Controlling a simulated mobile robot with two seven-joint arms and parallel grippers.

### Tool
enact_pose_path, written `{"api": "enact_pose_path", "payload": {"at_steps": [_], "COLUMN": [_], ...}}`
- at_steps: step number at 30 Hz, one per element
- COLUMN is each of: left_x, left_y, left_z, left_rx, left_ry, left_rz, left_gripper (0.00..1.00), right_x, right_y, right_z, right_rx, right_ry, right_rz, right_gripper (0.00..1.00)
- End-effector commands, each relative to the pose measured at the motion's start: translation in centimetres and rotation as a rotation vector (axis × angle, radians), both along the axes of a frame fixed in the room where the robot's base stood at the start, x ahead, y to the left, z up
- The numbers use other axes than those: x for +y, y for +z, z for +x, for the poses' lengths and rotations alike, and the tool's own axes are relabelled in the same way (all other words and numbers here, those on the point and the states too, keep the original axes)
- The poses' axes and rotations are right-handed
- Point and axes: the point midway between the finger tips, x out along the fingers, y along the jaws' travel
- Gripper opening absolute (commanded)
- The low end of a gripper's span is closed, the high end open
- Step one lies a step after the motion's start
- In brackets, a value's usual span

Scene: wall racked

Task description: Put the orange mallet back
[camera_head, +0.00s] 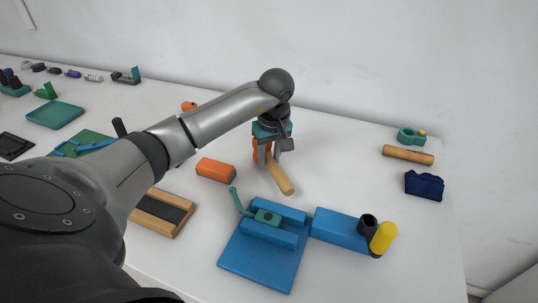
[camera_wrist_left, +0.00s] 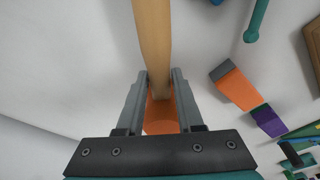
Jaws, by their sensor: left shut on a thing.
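The orange mallet has an orange head (camera_head: 262,150) and a pale wooden handle (camera_head: 281,178). My left gripper (camera_head: 270,147) is shut on the mallet near the head, with the handle slanting down to the right towards the white table. I cannot tell whether the handle touches the table. In the left wrist view the orange head (camera_wrist_left: 161,115) sits between the two fingers (camera_wrist_left: 160,95), and the handle (camera_wrist_left: 153,45) runs away from them to the top edge. The fingers partly hide the head. My right gripper is not in view.
An orange block (camera_head: 216,169) lies just left of the mallet. A blue vise-like fixture (camera_head: 262,262) with a green lever and a blue block (camera_head: 338,228) with a yellow part stand in front. A wooden cylinder (camera_head: 408,154) and dark blue object (camera_head: 424,186) lie right. Table between is clear.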

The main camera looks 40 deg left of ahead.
Motion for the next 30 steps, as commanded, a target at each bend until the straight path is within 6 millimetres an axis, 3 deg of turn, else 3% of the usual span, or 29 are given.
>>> {"api": "enact_pose_path", "payload": {"at_steps": [30], "left_x": [0.1], "left_y": [-1.5], "left_z": [0.1], "left_rx": [-0.003], "left_ry": [0.001], "left_rz": [0.002], "left_gripper": [0.0], "right_x": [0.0], "right_y": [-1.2], "right_z": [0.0], "right_rx": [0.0], "right_ry": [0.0], "right_rz": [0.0], "right_gripper": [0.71]}}
